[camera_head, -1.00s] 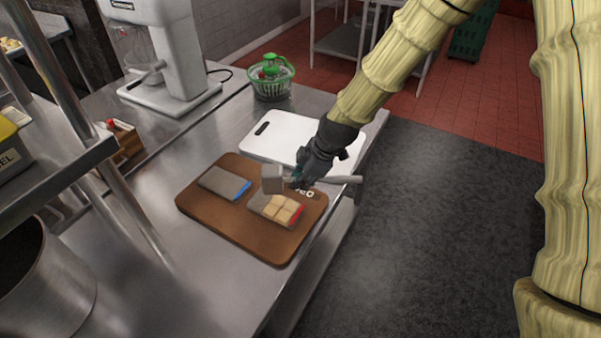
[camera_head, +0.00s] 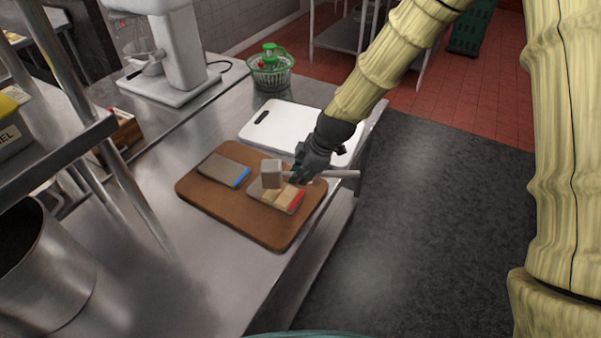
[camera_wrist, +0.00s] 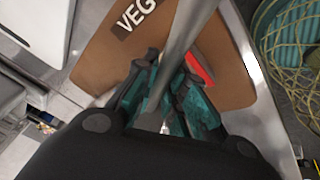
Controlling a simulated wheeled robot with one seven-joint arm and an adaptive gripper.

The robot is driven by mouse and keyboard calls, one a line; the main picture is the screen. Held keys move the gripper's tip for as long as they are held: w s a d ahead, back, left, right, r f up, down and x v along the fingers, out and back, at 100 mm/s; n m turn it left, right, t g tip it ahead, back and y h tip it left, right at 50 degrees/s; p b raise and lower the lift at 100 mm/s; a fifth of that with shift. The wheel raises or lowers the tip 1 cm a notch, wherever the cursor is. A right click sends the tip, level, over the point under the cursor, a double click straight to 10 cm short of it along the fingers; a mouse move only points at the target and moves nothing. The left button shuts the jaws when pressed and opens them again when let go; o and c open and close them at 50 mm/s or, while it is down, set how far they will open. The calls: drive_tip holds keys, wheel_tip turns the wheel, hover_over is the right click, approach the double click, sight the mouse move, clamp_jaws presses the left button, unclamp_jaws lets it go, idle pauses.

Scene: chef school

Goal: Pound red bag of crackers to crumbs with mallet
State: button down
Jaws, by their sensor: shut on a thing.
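A grey mallet (camera_head: 272,174) is held in my gripper (camera_head: 303,175), with its handle sticking out to the right. Its head is over the upper left part of the red-ended cracker bag (camera_head: 282,198); I cannot tell whether they touch. The bag lies on a brown cutting board (camera_head: 213,208) and shows pale crackers inside. In the wrist view my gripper (camera_wrist: 165,105) is shut around the mallet's metal handle (camera_wrist: 188,35), and the bag's red edge (camera_wrist: 200,68) shows beside it. The mallet's head is hidden there.
A blue-ended bag (camera_head: 225,170) lies on the same board, left of the red one. A white cutting board (camera_head: 285,124) lies behind, with a green salad spinner (camera_head: 270,68) beyond it. A steel pot (camera_head: 45,265) and shelf post are at the left.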

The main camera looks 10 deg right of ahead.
wheel_tip(320, 180, down, 2)
drive_tip(key=shift+f+b, duration=0.1)
drive_tip(key=shift+b, duration=0.45)
drive_tip(key=shift+r, duration=0.2)
wheel_tip(320, 180, up, 6)
drive_tip(key=p, duration=0.4)
drive_tip(key=shift+s+f, duration=0.1)
